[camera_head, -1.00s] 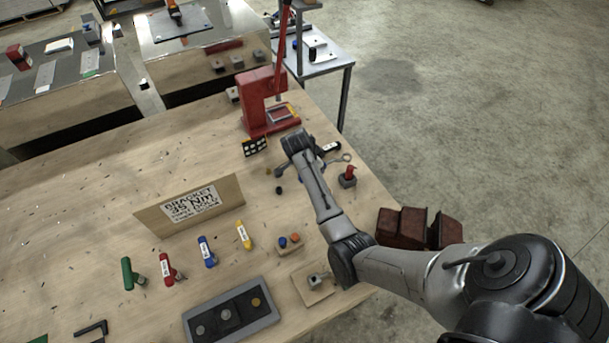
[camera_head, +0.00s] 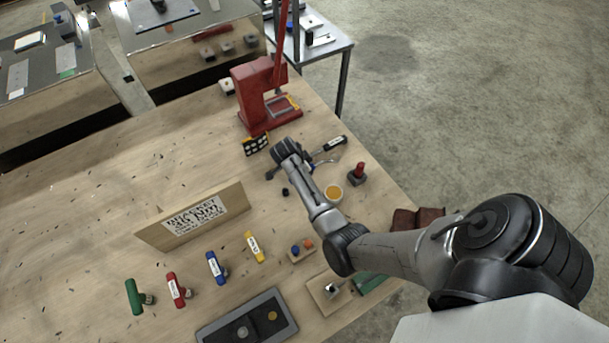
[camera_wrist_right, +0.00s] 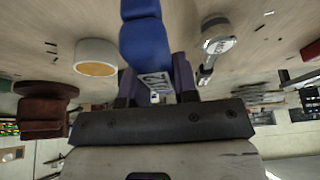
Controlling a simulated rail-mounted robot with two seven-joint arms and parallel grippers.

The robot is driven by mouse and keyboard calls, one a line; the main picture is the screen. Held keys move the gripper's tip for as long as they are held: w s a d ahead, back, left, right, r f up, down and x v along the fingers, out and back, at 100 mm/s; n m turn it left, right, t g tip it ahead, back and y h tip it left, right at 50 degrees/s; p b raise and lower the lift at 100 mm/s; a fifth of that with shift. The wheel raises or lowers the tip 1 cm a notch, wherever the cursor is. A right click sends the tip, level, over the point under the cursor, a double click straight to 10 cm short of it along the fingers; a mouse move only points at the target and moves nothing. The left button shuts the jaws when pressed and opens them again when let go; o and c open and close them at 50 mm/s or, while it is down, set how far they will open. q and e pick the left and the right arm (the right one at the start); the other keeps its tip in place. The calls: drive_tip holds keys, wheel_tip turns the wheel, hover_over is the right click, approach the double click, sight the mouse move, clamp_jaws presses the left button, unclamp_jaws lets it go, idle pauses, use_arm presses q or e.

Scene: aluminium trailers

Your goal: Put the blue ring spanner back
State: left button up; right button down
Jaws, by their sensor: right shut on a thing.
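In the right wrist view, my right gripper (camera_wrist_right: 155,78) is shut on a blue bar with a white label, taken as the blue ring spanner (camera_wrist_right: 145,38); its far end runs out of the frame. In the head view my right arm reaches in from the right. Its wrist (camera_head: 286,150) is over the bench's far right part, and hides the jaws and most of the held tool. A row of green, red, blue (camera_head: 216,267) and yellow labelled pieces lies in front of the bracket sign (camera_head: 195,215). My left gripper is out of view.
A red press (camera_head: 254,95) stands behind the wrist. A grey tray (camera_head: 245,325) lies in front. The bench's left part is mostly clear.

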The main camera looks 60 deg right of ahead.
wheel_tip(320, 180, down, 4)
drive_tip(key=shift+r, duration=0.15)
drive_tip(key=shift+w+f, duration=0.1)
drive_tip(key=shift+f, duration=0.1)
drive_tip(key=shift+f, duration=0.1)
drive_tip(key=shift+f+b, duration=0.1)
drive_tip(key=shift+b, duration=0.2)
drive_tip(key=c, duration=0.9)
unclamp_jaws()
